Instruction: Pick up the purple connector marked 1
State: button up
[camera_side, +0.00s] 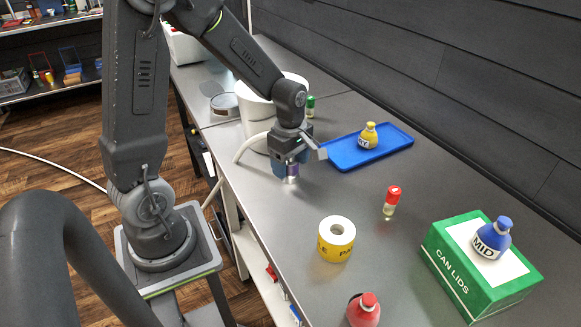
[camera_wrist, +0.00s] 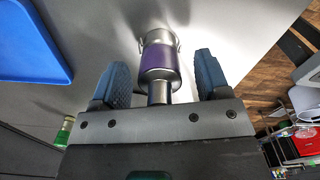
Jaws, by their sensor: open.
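The purple connector (camera_wrist: 160,60) is a silver metal piece with a purple band, a narrower silver neck and a small wire-like loop at its far end. It lies between the two blue fingers of my gripper (camera_wrist: 163,74), with a gap on each side. In the side view my gripper (camera_side: 289,165) is low over the grey bench, open around the connector (camera_side: 292,177), which is mostly hidden by the fingers. No mark 1 can be read in either view.
A blue tray (camera_side: 345,153) with a yellow bottle (camera_side: 368,136) lies right of my gripper. A white bucket (camera_side: 255,108) stands close behind. A tape roll (camera_side: 336,239), a red-capped vial (camera_side: 391,202), a red bottle (camera_side: 363,312) and a green box (camera_side: 470,275) with a blue flask (camera_side: 492,238) are nearer.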

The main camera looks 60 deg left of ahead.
jog(key=shift+c, duration=0.5)
jog(key=c, duration=1)
jog(key=shift+r, duration=0.1)
